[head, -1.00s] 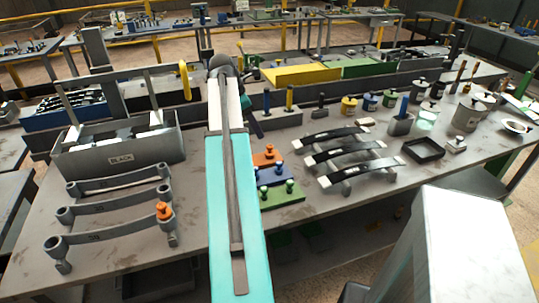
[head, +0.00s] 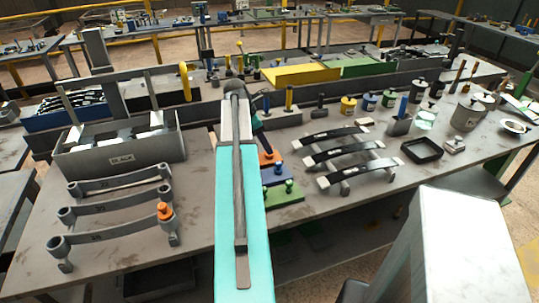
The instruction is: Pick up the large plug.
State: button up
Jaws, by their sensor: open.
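Three small blocks with plugs of their own colour lie just right of my arm in the head view: an orange block (head: 266,158), a blue block (head: 272,180) and a green block (head: 290,196). A blue plug (head: 279,167) and a green plug (head: 289,186) show on theirs; my arm covers the blocks' left parts. I cannot tell which plug is the large one. My gripper is hidden beyond my teal arm.
A grey bin marked BLACK (head: 120,160) stands at the left. Three dark springs (head: 345,157) lie on supports right of the blocks. A black tray (head: 422,150), jars and handled tools stand farther right. The bench's front edge is mostly clear.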

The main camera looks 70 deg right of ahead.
dwell(0.3)
jog(key=shift+d+p+x, duration=0.25)
jog(key=shift+p+x, duration=0.45)
jog(key=shift+x, duration=1.85)
jog(key=c, duration=1)
